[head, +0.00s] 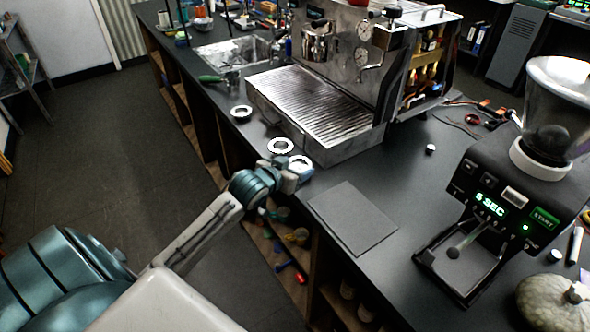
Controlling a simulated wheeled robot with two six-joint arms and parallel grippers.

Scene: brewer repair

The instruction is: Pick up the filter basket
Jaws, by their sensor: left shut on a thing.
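My left gripper (297,172) reaches in from the left to the counter's front edge, in front of the espresso machine. It is shut on a round metal filter basket (300,162), whose bright rim and dark middle show at the fingertips. The fingers hide part of the basket, and I cannot tell whether it still touches the counter. A similar ring-shaped part (280,146) lies just behind it, and another ring (241,112) lies farther back to the left. My right gripper is not in view.
The espresso machine (345,50) with its drip tray (318,108) stands behind the gripper. A dark flat mat (352,217) lies to the right, and a grinder (510,200) stands farther right. A green-handled portafilter (217,79) lies near the sink (228,53).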

